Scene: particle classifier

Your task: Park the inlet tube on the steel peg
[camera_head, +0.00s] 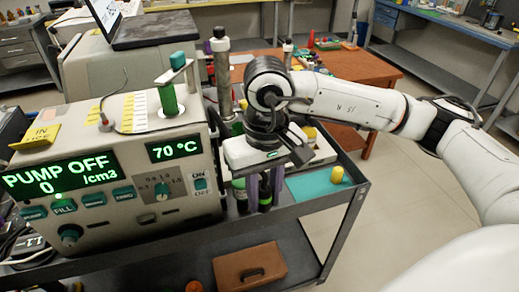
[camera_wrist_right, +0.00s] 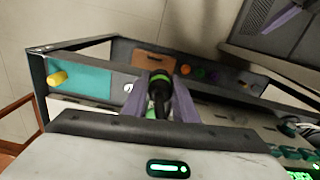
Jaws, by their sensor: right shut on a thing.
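My right gripper (camera_head: 264,186) reaches down at the right side of the pump machine, its purple fingers shut on a dark, slim piece with green bands (camera_wrist_right: 158,95). This piece could be the inlet tube, but its full length is hidden by the gripper. In the right wrist view the gripper (camera_wrist_right: 160,108) holds it between both fingers. I cannot pick out the steel peg with certainty. My left gripper is not seen.
The pump machine (camera_head: 110,190) fills the left of the cart. A teal mat (camera_head: 308,186) with a yellow cylinder (camera_head: 337,174) lies right of the gripper. A tall metal column (camera_head: 222,75) stands behind. A brown case (camera_head: 249,266) lies on the lower shelf.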

